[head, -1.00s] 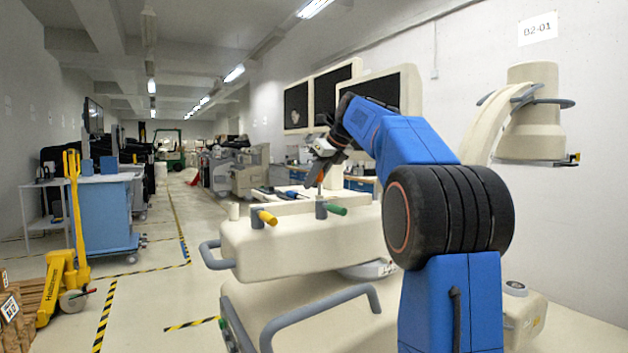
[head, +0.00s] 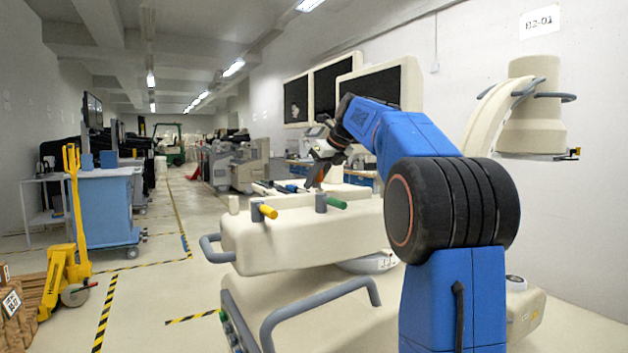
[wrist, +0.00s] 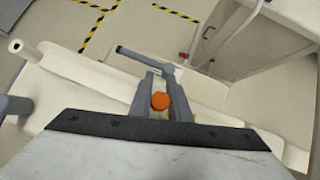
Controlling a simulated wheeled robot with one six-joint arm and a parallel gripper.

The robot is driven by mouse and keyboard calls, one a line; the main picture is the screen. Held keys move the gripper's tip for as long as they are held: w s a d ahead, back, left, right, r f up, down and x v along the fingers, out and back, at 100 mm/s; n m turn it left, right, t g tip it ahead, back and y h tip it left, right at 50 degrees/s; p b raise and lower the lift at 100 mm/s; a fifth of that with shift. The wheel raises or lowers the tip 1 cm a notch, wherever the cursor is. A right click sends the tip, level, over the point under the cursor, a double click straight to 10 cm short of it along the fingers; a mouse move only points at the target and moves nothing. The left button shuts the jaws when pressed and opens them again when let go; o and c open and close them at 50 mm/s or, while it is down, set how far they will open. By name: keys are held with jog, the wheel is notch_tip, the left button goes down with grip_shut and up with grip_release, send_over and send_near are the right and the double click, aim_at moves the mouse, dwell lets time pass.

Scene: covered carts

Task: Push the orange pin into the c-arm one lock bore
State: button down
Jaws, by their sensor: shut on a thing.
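In the wrist view my gripper (wrist: 161,100) is shut on the orange pin (wrist: 160,101), whose hexagonal end shows between the two grey fingers. In the head view my gripper (head: 322,168) reaches over the back of a cream cart (head: 290,245), and a little orange of the pin (head: 320,174) shows below it. The pin's far end is hidden. A grey bar (wrist: 140,58) lies just beyond the fingertips in the wrist view; I cannot tell whether the pin touches it. I cannot make out the c-arm one lock bore.
Grey posts with a yellow handle (head: 267,211) and a green handle (head: 336,204) stand on the cart, near a cream stub (head: 233,204). A grey rail (head: 318,308) runs along its front. Monitors (head: 380,84) stand behind. Open floor lies left, before a yellow pallet truck (head: 72,235).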

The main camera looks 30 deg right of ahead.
jog(key=shift+f, duration=1)
jog(key=c, duration=1.6)
grip_release()
jog(key=v, duration=1.7)
jog(key=shift+s+d+r, duration=0.1)
jog(key=shift+r, duration=0.1)
